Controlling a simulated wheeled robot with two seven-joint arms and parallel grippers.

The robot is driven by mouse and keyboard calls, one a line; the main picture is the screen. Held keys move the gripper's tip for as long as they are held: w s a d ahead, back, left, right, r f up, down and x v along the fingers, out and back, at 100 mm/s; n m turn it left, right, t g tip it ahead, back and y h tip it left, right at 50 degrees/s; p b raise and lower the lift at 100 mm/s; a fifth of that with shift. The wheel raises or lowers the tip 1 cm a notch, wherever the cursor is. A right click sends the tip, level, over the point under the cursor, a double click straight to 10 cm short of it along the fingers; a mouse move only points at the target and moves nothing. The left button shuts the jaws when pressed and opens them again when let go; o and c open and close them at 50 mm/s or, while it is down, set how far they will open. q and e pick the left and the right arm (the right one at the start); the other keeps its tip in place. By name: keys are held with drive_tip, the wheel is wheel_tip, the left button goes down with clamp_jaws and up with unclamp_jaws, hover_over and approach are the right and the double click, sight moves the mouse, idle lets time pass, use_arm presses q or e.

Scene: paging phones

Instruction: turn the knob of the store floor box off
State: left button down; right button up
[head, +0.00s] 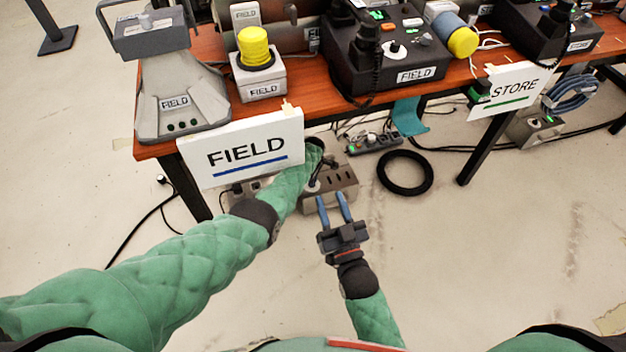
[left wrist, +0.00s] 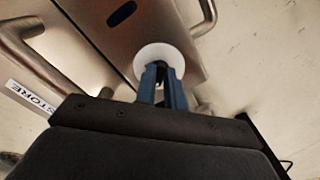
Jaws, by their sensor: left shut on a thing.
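In the left wrist view a grey metal box (left wrist: 165,22) carries a round white knob (left wrist: 148,54). A STORE label (left wrist: 30,97) shows at the left of that view. My left gripper (left wrist: 162,78) is shut on the knob, its blue fingers covering the knob's middle. The knob's mark and setting cannot be made out. My right gripper (head: 333,202) is open and empty, its blue fingers apart, just in front of a grey socket box (head: 341,180) on the floor.
A wooden table (head: 300,108) holds phones and other devices above. A FIELD sign (head: 245,148) and a STORE sign (head: 508,90) hang at its front. A black cable ring (head: 405,190), a power strip (head: 372,144) and loose cables lie on the floor. The front floor is clear.

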idle(0.3)
use_arm(q)
drive_tip(key=c, duration=1.5)
unclamp_jaws()
drive_tip(key=shift+r, duration=0.1)
